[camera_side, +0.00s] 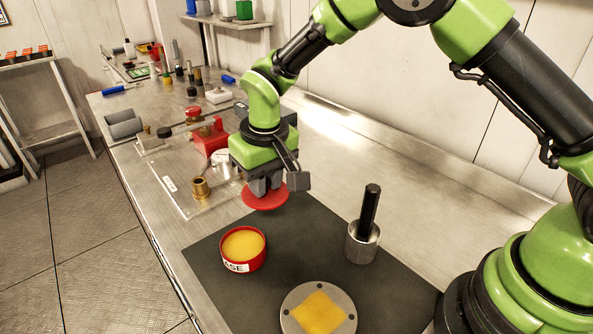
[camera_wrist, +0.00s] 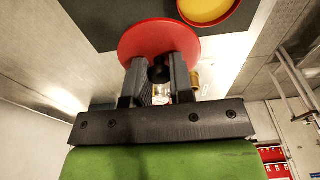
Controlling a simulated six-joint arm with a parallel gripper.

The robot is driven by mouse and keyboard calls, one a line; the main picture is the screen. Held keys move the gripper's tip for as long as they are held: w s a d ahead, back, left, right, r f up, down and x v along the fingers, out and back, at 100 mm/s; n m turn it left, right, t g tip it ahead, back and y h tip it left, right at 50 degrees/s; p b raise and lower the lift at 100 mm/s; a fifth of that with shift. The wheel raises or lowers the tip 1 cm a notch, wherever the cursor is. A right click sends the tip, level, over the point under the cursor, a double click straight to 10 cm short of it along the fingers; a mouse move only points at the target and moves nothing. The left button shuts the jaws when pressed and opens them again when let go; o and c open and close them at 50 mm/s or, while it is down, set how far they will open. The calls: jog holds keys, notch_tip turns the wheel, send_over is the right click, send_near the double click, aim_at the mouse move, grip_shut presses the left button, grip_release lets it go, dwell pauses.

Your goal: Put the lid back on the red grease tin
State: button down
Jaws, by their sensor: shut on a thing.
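The red grease tin (camera_side: 243,249) stands open on the dark mat, with yellow grease showing inside and a white label on its front. It also shows in part at the top of the wrist view (camera_wrist: 208,10). My gripper (camera_side: 265,186) is shut on the red lid (camera_side: 265,199) and holds it in the air, behind and a little to the right of the tin in the side view. In the wrist view the lid (camera_wrist: 158,38) sits between the two fingers (camera_wrist: 160,72). What the fingers grasp on the lid is partly hidden.
A metal cup with a black-handled tool (camera_side: 363,240) stands right of the tin. A round metal disc with a yellow cloth-like square (camera_side: 319,309) lies at the front of the mat (camera_side: 218,290). A brass fitting (camera_side: 200,188) and red device (camera_side: 208,138) stand behind left.

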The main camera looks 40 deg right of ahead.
jog(key=s+a, duration=0.2)
jog(key=a, duration=0.4)
jog(key=shift+w+a+f, duration=0.1)
jog(key=shift+w+f, duration=0.05)
jog(key=shift+f, duration=1.35)
jog(key=shift+w+a+f, duration=0.1)
jog(key=shift+w+f, duration=0.05)
jog(key=shift+f, duration=1.35)
jog(key=shift+f, duration=0.15)
jog(key=shift+c, duration=2.2)
grip_release()
notch_tip(320, 180, up, 7)
